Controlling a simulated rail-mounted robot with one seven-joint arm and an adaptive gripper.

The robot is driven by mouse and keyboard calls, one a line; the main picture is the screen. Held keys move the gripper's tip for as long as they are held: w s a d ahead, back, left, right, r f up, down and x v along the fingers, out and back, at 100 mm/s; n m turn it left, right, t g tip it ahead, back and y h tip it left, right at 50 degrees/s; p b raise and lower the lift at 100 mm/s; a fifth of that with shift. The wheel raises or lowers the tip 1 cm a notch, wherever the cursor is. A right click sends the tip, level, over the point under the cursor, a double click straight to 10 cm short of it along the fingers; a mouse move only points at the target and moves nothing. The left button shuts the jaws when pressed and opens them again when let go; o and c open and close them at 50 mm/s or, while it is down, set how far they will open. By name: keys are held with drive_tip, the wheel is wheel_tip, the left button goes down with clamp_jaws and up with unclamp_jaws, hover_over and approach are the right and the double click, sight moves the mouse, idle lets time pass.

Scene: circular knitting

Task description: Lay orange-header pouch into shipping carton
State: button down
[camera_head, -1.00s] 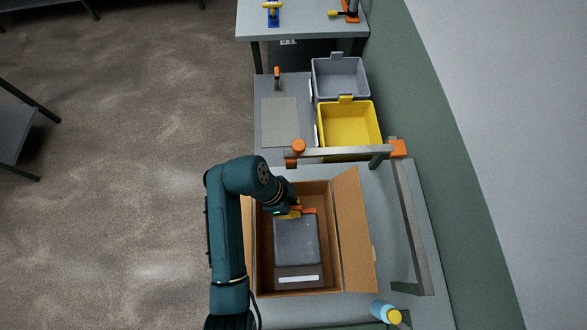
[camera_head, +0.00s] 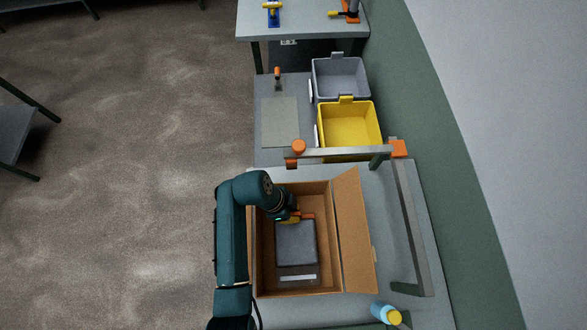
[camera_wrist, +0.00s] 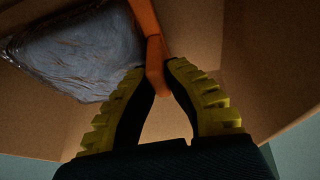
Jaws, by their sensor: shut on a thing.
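The orange-header pouch (camera_head: 296,243) is a grey, clear-wrapped packet with an orange strip along its far edge. In the head view it is within the outline of the open brown shipping carton (camera_head: 353,235). My gripper (camera_head: 293,217) is at its far edge, fingers inside the carton. In the wrist view the yellow-padded fingertips of my gripper (camera_wrist: 158,75) are closed on the orange header (camera_wrist: 152,55). The grey pouch body (camera_wrist: 85,55) hangs to the left of the fingers, with carton walls around it. Whether the pouch touches the carton floor I cannot tell.
A grey frame with orange corners (camera_head: 345,152) stands over the table behind and right of the carton. A yellow bin (camera_head: 350,104) and a grey bin (camera_head: 340,63) are farther back. A blue bottle with a yellow cap (camera_head: 384,312) stands at the carton's near right.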

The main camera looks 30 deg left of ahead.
drive_tip(key=shift+f, duration=0.15)
drive_tip(key=c, duration=1.2)
unclamp_jaws()
drive_tip(key=shift+c, duration=0.2)
drive_tip(key=p+v, duration=0.3)
drive_tip(key=v, duration=1)
drive_tip(key=shift+d+r, duration=0.15)
drive_tip(key=shift+r, duration=0.05)
drive_tip(key=shift+w, duration=0.15)
